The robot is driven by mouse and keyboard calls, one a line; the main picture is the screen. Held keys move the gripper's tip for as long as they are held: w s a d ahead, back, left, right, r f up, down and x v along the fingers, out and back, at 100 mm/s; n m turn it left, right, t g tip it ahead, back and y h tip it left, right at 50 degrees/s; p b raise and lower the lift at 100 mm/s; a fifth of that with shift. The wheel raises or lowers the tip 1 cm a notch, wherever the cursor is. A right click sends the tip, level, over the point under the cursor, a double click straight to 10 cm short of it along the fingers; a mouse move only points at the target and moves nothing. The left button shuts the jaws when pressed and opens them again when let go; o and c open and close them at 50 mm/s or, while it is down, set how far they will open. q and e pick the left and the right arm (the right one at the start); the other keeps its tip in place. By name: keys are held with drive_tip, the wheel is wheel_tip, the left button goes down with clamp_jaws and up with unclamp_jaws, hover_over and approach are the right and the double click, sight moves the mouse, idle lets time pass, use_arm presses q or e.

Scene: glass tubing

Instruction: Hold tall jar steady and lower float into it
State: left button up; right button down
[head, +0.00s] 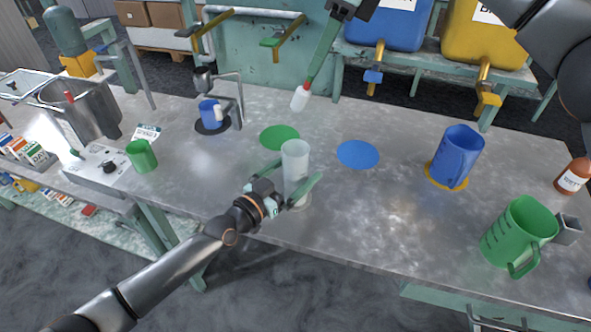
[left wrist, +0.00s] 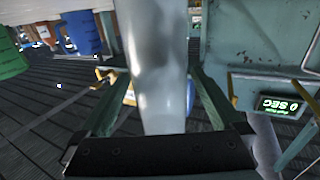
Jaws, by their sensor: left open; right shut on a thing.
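The tall jar (head: 295,165) is a translucent whitish cylinder standing upright near the front edge of the steel table. My left gripper (head: 288,182) is open around its lower part, one finger on each side. In the left wrist view the jar (left wrist: 158,70) fills the middle between the two green fingers, with a gap on each side. The float (head: 299,97) is a small white piece with a red top. My right gripper (head: 308,80) is shut on it, holding it above the table, up and slightly right of the jar in the picture.
A green disc (head: 280,137) and a blue disc (head: 358,154) lie near the jar. A blue jug (head: 457,155) and a green jug (head: 518,232) stand at right. A green cup (head: 142,156) and a blue mug (head: 210,113) stand at left.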

use_arm(q)
drive_tip(key=c, duration=1.5)
use_arm(e)
wheel_tip(320, 180, down, 12)
drive_tip(key=c, duration=1.2)
unclamp_jaws()
drive_tip(key=shift+f, duration=0.2)
drive_tip(key=shift+c, duration=0.2)
drive_tip(key=o, duration=0.5)
drive_tip(key=shift+r, duration=0.1)
drive_tip(key=v, duration=1.2)
